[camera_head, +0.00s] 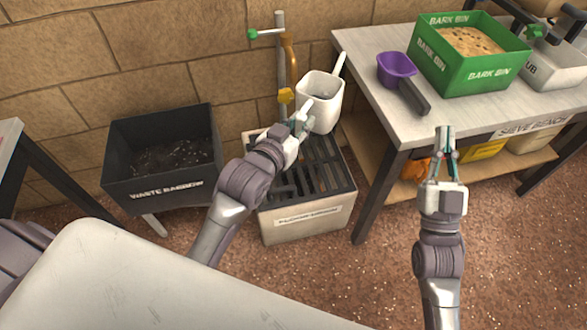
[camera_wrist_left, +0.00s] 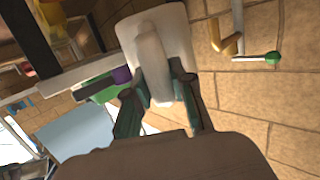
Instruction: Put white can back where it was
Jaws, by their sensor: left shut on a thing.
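The white can (camera_head: 321,92), with a long spout, is upright beside the tap and over the back right of the slotted grate. My left gripper (camera_head: 303,117) is shut on the can's handle; the can fills the upper middle of the left wrist view (camera_wrist_left: 177,32), with the handle between the fingers (camera_wrist_left: 165,88). I cannot tell whether the can's base touches the grate. My right gripper (camera_head: 445,135) is open and empty, in front of the bench's front edge.
The tap (camera_head: 290,62) stands against the brick wall. The slotted grate (camera_head: 310,180) tops a pale box. A dark waste barrow (camera_head: 160,190) is at left. The bench (camera_head: 375,110) holds a purple scoop (camera_head: 397,68) and green bark bin (camera_head: 470,75); its front left top is clear.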

